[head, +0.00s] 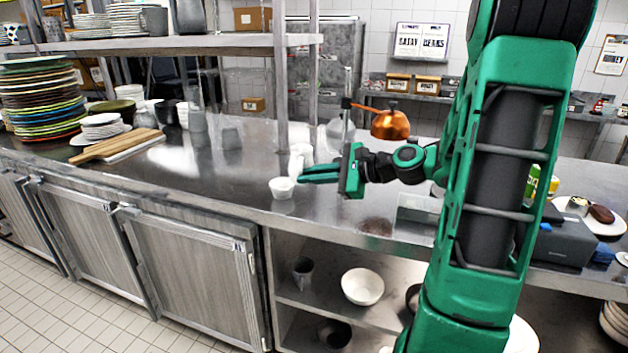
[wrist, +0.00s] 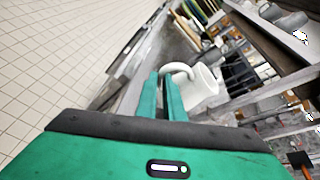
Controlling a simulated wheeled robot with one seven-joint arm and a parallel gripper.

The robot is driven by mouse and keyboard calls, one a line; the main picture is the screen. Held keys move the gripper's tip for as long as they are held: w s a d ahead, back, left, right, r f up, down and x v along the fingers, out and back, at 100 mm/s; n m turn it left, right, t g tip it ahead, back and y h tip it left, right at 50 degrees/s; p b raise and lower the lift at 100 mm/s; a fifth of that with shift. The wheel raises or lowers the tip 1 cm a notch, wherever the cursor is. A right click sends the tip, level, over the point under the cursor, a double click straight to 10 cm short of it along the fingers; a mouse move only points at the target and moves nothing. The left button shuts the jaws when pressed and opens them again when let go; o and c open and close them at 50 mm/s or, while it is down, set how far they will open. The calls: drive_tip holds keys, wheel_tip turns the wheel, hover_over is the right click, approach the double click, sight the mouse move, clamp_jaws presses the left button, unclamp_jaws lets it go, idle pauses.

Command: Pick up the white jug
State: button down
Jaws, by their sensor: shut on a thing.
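The white jug (wrist: 203,92) is large in the wrist view, just beyond and to the right of my fingertips. Its curved handle (wrist: 178,68) reaches over to the fingertips. My gripper (wrist: 162,88) is shut on the handle, with the fingers close together around it. In the head view, my gripper (head: 301,178) points left above the metal counter. The white jug (head: 300,154) shows there just behind and above the fingertips, partly hidden. I cannot tell whether its base touches the counter.
A shelf post (head: 281,80) rises behind the jug. Stacked plates (head: 42,100) and wooden boards (head: 117,147) are at left. The counter between is largely clear.

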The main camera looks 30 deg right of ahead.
sight(299, 173)
drive_tip(key=shift+s+a+r, duration=0.2)
drive_tip(key=shift+a+r, duration=0.35)
drive_tip(key=shift+a, duration=0.3)
drive_tip(key=shift+s+a+r, duration=0.15)
drive_tip(key=shift+a+r, duration=0.35)
drive_tip(key=shift+a, duration=0.3)
drive_tip(key=shift+a, duration=0.1)
